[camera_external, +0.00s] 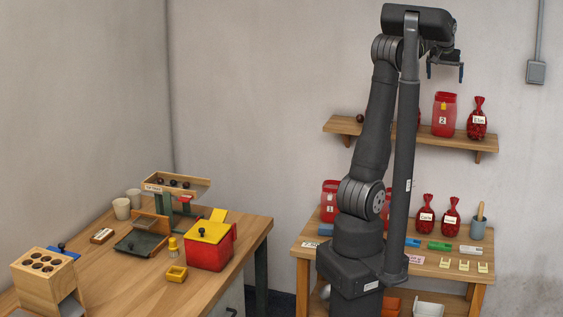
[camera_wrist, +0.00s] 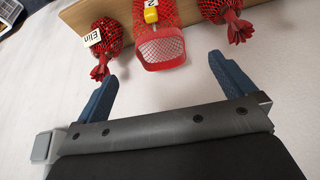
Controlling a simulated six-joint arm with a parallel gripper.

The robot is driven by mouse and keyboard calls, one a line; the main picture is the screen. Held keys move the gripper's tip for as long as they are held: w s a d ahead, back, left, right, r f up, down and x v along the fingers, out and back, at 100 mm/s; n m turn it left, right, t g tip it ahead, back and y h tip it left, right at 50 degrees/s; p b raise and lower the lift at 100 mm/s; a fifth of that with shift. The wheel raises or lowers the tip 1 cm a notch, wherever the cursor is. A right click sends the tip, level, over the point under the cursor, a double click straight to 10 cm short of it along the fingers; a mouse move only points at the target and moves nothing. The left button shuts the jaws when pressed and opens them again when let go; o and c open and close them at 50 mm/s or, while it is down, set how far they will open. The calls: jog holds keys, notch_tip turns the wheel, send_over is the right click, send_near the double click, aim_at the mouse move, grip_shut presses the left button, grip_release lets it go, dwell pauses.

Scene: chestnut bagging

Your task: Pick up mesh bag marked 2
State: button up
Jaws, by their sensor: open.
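The mesh bag marked 2 (camera_external: 444,115) is red and stands upright on the wall shelf, with a yellow clip and a white tag on its front. In the wrist view the same bag (camera_wrist: 153,15) is at the top middle, its open mouth facing the camera. My gripper (camera_external: 445,75) is open and empty, above the shelf and over the bag, apart from it. In the wrist view its blue fingers (camera_wrist: 162,72) are spread wide, and the bag's mouth lies beyond and between their tips.
A tied red bag labelled Elin (camera_external: 477,120) stands right of the bag; another red bag (camera_wrist: 223,12) is on its other side, mostly hidden by my arm outside. The wooden shelf (camera_external: 398,137) is backed by the wall. Lower tables hold more bags and tools.

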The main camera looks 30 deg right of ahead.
send_over(441, 115)
jog(key=w, duration=0.2)
notch_tip(441, 115, down, 9)
jog(key=shift+s+d+x, duration=0.1)
jog(key=shift+d+x, duration=0.1)
jog(key=shift+x, duration=0.7)
jog(key=shift+s+d+x, duration=0.1)
jog(key=shift+d+x, duration=0.1)
jog(key=shift+x, duration=0.7)
jog(key=shift+s+d+x, duration=0.1)
jog(key=shift+d+x, duration=0.1)
jog(key=shift+x, duration=0.7)
jog(key=shift+r, duration=0.15)
jog(key=c, duration=0.8)
jog(key=shift+o, duration=0.2)
jog(key=shift+r, duration=0.1)
